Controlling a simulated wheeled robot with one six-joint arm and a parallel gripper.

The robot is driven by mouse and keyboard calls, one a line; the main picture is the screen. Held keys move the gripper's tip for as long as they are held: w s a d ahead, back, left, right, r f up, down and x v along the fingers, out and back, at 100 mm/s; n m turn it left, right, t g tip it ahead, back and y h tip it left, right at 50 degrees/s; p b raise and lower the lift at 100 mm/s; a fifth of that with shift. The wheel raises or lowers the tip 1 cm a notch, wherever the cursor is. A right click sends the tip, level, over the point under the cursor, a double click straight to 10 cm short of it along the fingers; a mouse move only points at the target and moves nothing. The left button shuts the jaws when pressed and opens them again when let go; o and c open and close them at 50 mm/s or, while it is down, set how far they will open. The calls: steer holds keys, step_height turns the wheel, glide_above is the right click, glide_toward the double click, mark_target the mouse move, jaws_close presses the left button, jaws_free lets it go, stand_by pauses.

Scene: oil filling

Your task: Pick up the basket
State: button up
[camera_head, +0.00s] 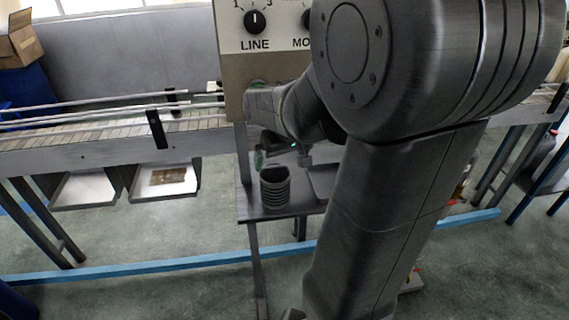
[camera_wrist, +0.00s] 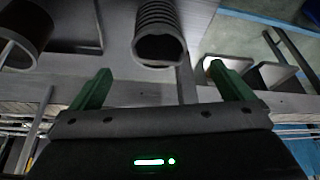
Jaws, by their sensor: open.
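A dark, ribbed, open-topped round container, which I take to be the basket (camera_head: 275,190), stands upright on a small grey table (camera_head: 250,207) below the conveyor. In the wrist view the basket (camera_wrist: 160,32) shows at the top centre, its open mouth toward the camera. My gripper (camera_wrist: 161,72) has its two green fingers spread wide, with nothing between them. The basket lies beyond the fingertips, roughly in line with the gap, and seems apart from them. In the head view my gripper (camera_head: 277,155) is just behind and above the basket, partly hidden by my arm.
Another dark cylinder (camera_wrist: 25,30) with a pale curved edge shows at the left of the wrist view. The conveyor (camera_head: 95,130) runs behind the table. Shallow trays (camera_head: 165,190) hang below it at left. A control panel (camera_head: 262,70) stands above. A blue floor bar (camera_head: 130,271) crosses the front.

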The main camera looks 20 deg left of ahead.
mark_target(276, 178)
steer(key=x, duration=0.8)
steer(key=shift+w+a, duration=0.1)
steer(key=shift+a, duration=0.05)
steer(key=shift+w+p+x, duration=0.15)
steer(key=shift+p+x, duration=0.25)
steer(key=shift+x, duration=1)
steer(key=shift+w+p+x, duration=0.1)
steer(key=shift+p+x, duration=0.25)
steer(key=shift+x, duration=1)
steer(key=c, duration=1.1)
steer(key=shift+o, duration=0.2)
steer(key=shift+r, duration=0.1)
